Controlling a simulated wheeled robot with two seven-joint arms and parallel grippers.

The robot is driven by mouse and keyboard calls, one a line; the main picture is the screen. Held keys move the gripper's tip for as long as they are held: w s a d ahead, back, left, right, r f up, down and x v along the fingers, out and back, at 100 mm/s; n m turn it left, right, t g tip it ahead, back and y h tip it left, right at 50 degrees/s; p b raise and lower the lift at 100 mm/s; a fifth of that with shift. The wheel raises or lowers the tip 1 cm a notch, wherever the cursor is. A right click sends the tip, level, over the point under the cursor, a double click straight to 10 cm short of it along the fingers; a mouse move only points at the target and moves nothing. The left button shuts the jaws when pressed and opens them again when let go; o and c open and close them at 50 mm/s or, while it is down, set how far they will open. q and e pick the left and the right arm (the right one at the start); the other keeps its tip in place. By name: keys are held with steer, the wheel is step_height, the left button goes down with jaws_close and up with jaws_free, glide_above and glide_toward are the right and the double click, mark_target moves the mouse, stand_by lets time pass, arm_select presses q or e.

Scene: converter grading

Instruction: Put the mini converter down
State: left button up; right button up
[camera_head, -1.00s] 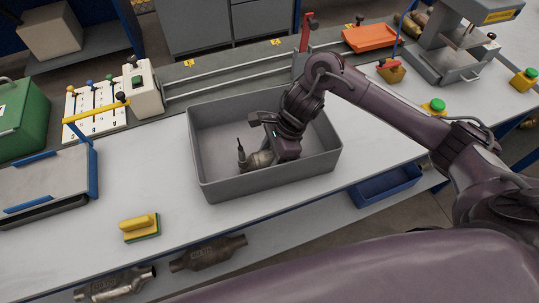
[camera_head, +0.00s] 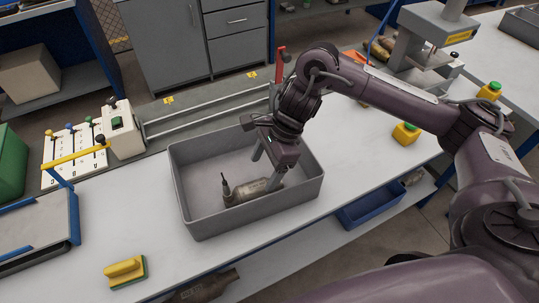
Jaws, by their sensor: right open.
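The mini converter (camera_head: 247,191), a small grey-tan metal cylinder with a thin dark probe standing up from it, lies on the floor of the grey bin (camera_head: 205,231). My right gripper (camera_head: 266,168) is above the bin, pointing down, with its jaws apart. One finger is behind the converter and the other is by its right end; I cannot tell whether either touches it. The gripper hides part of the bin's right side. My left gripper is not in view.
A yellow-and-green block (camera_head: 125,271) lies on the white bench at front left. A blue bin (camera_head: 372,206) sits below the bench edge at right. A switch panel (camera_head: 78,150) and a metal rail run behind the bin. Bare bench lies left of the bin.

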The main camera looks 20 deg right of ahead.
steer(key=shift+v, duration=1.75)
